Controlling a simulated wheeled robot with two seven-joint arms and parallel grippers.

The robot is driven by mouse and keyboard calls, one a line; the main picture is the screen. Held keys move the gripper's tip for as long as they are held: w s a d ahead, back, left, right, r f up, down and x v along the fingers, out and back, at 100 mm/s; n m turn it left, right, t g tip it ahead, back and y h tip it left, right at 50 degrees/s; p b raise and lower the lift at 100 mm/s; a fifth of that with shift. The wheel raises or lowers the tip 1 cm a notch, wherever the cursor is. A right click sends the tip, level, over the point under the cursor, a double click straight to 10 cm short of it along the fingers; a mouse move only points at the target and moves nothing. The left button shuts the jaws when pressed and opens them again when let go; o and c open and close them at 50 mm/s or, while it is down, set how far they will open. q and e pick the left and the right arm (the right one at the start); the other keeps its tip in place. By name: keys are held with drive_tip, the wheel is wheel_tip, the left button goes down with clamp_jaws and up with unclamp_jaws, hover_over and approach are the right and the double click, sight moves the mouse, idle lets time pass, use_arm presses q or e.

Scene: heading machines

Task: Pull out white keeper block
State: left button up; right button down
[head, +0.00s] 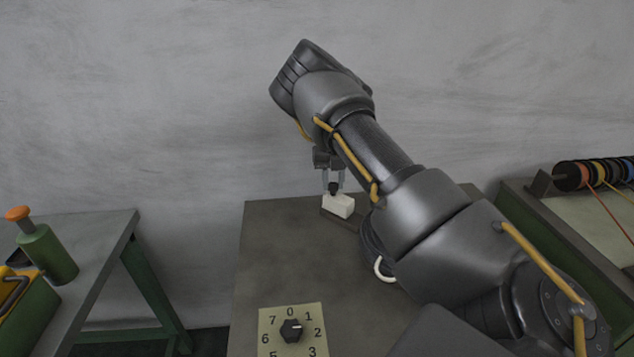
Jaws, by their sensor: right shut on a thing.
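The white keeper block (341,207) is a small white block with a dark knob on top. It sits at a dark base (352,221) near the back edge of the grey table. My right gripper (333,187) comes down from above, its fingers on either side of the dark knob, shut on the block's knob. How deep the block sits in the base I cannot tell. My left gripper is not in view.
A dial plate with a black knob (291,331) lies at the table's front. A dark coil with a pale ring (384,270) is partly hidden behind my right arm. A side table (98,232) with a green bottle (46,254) stands left; coloured spools (597,173) are right.

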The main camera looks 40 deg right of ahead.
drive_tip(key=shift+w+r, duration=0.1)
drive_tip(key=shift+w, duration=0.05)
drive_tip(key=c, duration=1.4)
unclamp_jaws()
drive_tip(key=shift+w, duration=0.1)
drive_tip(key=o, duration=0.3)
drive_tip(key=shift+w, duration=0.1)
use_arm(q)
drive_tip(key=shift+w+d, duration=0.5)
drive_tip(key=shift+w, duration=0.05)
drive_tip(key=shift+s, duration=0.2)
